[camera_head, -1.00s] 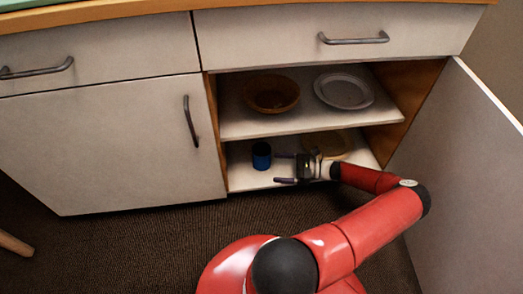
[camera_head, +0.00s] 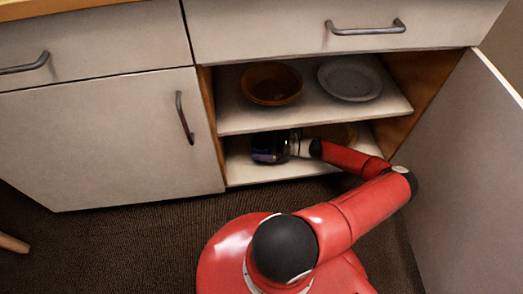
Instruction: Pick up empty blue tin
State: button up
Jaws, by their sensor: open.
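The blue tin (camera_head: 263,148) stands on the lower shelf of the open cupboard, near its left side. It looks dark and small, and its inside cannot be made out. My gripper (camera_head: 268,157) is open and reaches in from the right, low on the shelf. It overlaps the tin in the picture, with its fingers apparently at or around the tin's sides. Dark blur hides the fingertips and any contact.
A brown bowl (camera_head: 272,84) and a grey plate (camera_head: 349,79) sit on the upper shelf (camera_head: 310,119) above my arm. A tan round dish (camera_head: 334,132) lies farther back on the lower shelf. The open door (camera_head: 461,165) stands at the right.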

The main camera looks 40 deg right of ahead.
jog(key=shift+w+a, duration=0.15)
jog(key=c, duration=1.1)
jog(key=shift+o, duration=0.2)
jog(key=shift+r, duration=0.1)
